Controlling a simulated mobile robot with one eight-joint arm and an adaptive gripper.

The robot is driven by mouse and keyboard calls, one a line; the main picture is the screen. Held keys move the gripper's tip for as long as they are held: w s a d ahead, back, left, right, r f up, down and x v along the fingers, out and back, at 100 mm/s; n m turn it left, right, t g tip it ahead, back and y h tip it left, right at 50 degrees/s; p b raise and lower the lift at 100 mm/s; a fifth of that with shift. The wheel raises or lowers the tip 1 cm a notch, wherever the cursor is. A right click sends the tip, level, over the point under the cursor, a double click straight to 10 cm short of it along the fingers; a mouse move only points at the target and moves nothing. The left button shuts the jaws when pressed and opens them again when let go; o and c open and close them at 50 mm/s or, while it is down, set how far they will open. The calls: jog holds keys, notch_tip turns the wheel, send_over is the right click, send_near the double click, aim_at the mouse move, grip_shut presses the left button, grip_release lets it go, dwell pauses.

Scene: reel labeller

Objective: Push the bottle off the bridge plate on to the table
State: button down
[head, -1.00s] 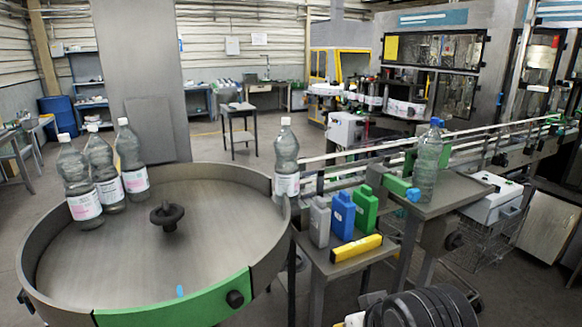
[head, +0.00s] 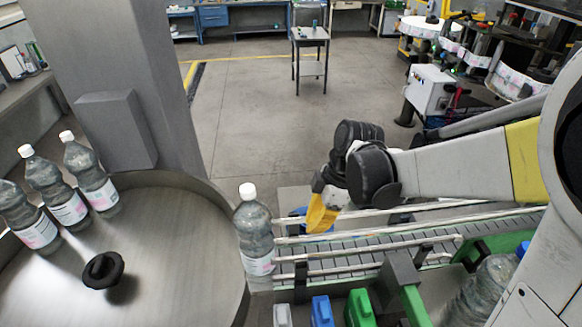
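The bottle (head: 254,222), clear with a white cap and a pinkish-white label, stands upright between the round table's rim and the conveyor's end. The bridge plate under it is mostly hidden. The round table (head: 185,270) is at left, with open surface beside its black centre knob. My arm reaches in from the right, and my gripper (head: 320,212) hangs over the conveyor, right of the bottle and apart from it. A yellow piece shows at its end; its fingers are not clear enough to tell open from shut.
Three similar bottles (head: 68,200) stand at the table's far left. Conveyor rails (head: 360,247) run rightward from the bottle. Grey, blue and green containers (head: 322,312) stand at the bottom edge. A larger blue-capped bottle (head: 480,290) stands at lower right. A grey column rises behind the table.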

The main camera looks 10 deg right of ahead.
jog(key=shift+n, duration=0.3)
jog(key=x, duration=1)
jog(key=shift+a+b, duration=0.2)
jog(key=shift+b, duration=0.1)
jog(key=a, duration=0.2)
jog(key=shift+a+r+p, duration=0.15)
jog(key=shift+a+p, duration=0.15)
jog(key=shift+p, duration=0.05)
jog(key=shift+a, duration=0.7)
jog(key=shift+w, duration=0.1)
